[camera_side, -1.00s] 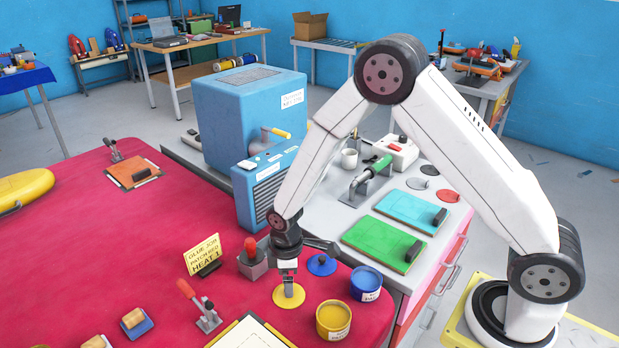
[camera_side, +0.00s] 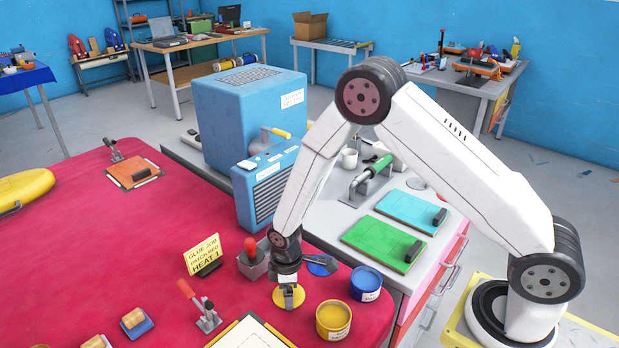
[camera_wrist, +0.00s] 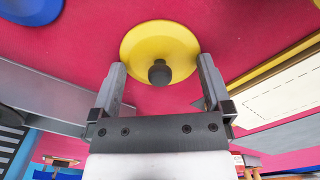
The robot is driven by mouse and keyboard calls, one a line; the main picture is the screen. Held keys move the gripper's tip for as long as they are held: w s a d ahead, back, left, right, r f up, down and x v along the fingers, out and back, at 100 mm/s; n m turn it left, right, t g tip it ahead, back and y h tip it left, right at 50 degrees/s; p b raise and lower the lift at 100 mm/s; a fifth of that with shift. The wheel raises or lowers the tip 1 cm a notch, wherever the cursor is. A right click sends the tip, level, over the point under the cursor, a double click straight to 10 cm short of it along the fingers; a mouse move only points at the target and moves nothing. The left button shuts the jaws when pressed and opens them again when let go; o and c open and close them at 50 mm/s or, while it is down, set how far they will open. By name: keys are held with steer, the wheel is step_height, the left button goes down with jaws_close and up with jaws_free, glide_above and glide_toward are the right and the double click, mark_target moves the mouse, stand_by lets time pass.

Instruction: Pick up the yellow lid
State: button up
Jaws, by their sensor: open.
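The yellow lid (camera_side: 289,297) lies flat on the red table just under my gripper (camera_side: 288,295), left of the yellow tin. In the wrist view the lid (camera_wrist: 150,42) is a yellow disc with a dark round knob (camera_wrist: 160,72) at its middle. My gripper (camera_wrist: 160,78) is open, with one finger on each side of the knob. The knob looks free of both fingers. In the side view the gripper partly hides the lid's knob.
The yellow tin (camera_side: 333,320) stands open to the right, with a blue tin (camera_side: 366,284) behind it. A blue lid (camera_side: 322,265) lies close behind my gripper. A red-handled clamp (camera_side: 205,316) and a "GLUE JOB" sign (camera_side: 203,255) stand to the left.

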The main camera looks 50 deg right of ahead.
steer(key=shift+s+f, duration=0.1)
jaws_close()
steer(key=shift+s, duration=0.15)
stand_by(0.4)
steer(key=shift+r, duration=0.7)
steer(key=shift+w+r, duration=0.2)
steer(key=shift+r, duration=0.75)
steer(key=s+d+r, duration=0.2)
steer(key=s+r, duration=0.8)
steer(key=s, duration=0.3)
steer(key=shift+s, duration=0.35)
